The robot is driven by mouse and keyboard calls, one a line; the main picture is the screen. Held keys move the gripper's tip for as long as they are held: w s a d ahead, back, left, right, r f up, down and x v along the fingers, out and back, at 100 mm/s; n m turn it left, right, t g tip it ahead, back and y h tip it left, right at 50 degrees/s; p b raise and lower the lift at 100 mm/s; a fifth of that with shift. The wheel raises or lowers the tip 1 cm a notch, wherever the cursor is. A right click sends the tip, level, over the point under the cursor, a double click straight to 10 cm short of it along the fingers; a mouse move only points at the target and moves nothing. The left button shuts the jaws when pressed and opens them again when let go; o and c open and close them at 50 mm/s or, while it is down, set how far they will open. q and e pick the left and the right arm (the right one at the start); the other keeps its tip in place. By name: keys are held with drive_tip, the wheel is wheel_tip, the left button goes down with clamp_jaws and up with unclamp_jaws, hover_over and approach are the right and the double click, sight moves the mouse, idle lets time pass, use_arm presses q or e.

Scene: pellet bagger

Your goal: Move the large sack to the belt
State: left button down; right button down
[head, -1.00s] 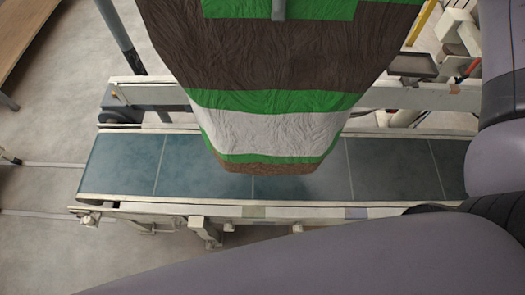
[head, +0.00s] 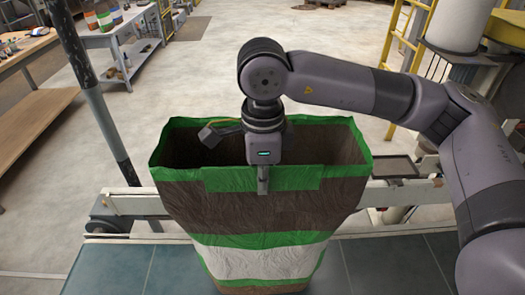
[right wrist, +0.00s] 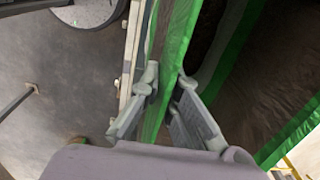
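The large sack (head: 262,220), brown with green and white bands, is upright with its mouth open, over the blue-green belt (head: 390,262). Its lower end reaches the bottom edge of the head view, so I cannot tell whether it touches the belt. My right gripper (head: 263,180) comes down at the middle of the sack's near rim, on the green patch. In the right wrist view, the fingers of my right gripper (right wrist: 168,82) lie on both sides of the green-edged sack wall (right wrist: 172,45), tips against it. My left gripper is out of view.
A pale rail (head: 135,205) runs along the belt's far side, behind the sack. A dark post (head: 100,100) stands at left, and a small grey tray (head: 388,168) at right. Workbenches (head: 120,35) and yellow framing (head: 405,35) are farther back. Open floor lies beyond the rail.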

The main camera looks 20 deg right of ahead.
wheel_tip(320, 180, down, 8)
drive_tip(key=p, duration=0.1)
drive_tip(key=shift+p, duration=0.3)
drive_tip(key=shift+w+f, duration=0.1)
drive_tip(key=shift+f, duration=0.1)
drive_tip(key=c, duration=2.2)
unclamp_jaws()
drive_tip(key=shift+f, duration=0.15)
drive_tip(key=shift+c, duration=0.2)
drive_tip(key=o, duration=0.4)
drive_tip(key=shift+s, duration=0.2)
drive_tip(key=shift+o, duration=0.2)
wheel_tip(320, 180, up, 12)
drive_tip(key=b, duration=0.3)
drive_tip(key=shift+s, duration=0.15)
